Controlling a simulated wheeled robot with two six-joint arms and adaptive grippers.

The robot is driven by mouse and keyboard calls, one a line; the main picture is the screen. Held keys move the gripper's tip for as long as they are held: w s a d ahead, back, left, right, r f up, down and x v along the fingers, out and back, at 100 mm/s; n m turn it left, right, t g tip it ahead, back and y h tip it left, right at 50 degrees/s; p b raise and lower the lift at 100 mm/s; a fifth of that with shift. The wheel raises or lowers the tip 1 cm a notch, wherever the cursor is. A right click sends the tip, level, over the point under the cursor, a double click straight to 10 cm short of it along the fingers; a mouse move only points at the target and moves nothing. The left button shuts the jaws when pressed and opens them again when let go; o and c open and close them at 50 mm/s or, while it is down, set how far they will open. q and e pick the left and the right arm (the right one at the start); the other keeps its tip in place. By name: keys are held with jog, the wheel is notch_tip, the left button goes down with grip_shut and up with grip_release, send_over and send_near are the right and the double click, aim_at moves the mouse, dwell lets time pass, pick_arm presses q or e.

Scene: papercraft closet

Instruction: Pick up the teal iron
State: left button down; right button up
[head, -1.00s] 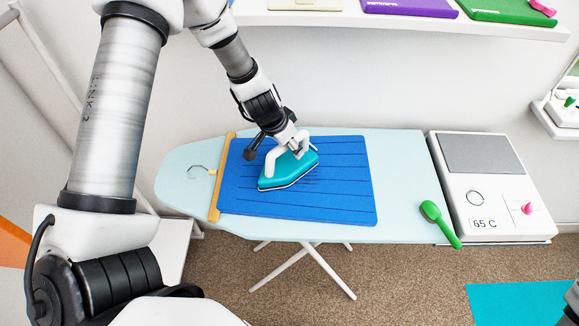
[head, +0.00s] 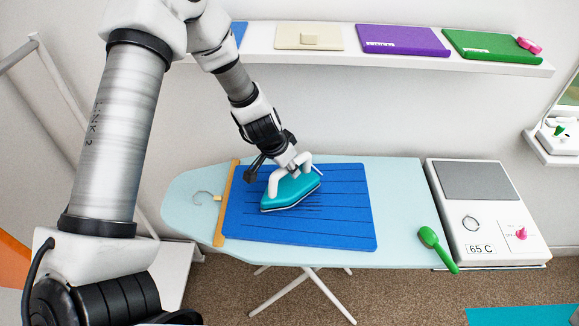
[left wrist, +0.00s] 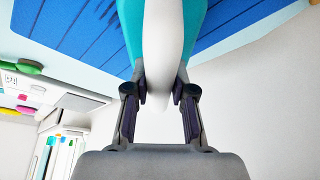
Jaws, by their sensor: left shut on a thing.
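The teal iron (head: 291,191) with a white handle is over the blue striped cloth on the ironing board, toward its middle. I cannot tell whether its base touches the cloth. My left gripper (head: 290,168) is shut on the iron's white handle from above. In the left wrist view, the white handle (left wrist: 163,45) sits between the two fingers of my left gripper (left wrist: 160,100), with the teal body behind it. My right gripper is not in view.
The light-blue ironing board (head: 400,200) carries the blue cloth (head: 345,220) on a wooden hanger (head: 227,203). A green brush (head: 438,249) lies at the board's right end, beside a white station (head: 485,225) reading 65 C. A shelf (head: 350,60) with folded coloured items runs behind.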

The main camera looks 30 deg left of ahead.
pick_arm(q)
jog(key=shift+r+p, duration=0.3)
jog(key=shift+r, duration=0.35)
jog(key=s+d+p, duration=0.2)
jog(key=s, duration=0.5)
jog(key=s+d+r+p, duration=0.1)
jog(key=s+d+p, duration=0.1)
jog(key=s, duration=0.6)
jog(key=shift+s+d+p, duration=0.2)
jog(key=shift+d+p, duration=0.15)
jog(key=shift+p, duration=0.35)
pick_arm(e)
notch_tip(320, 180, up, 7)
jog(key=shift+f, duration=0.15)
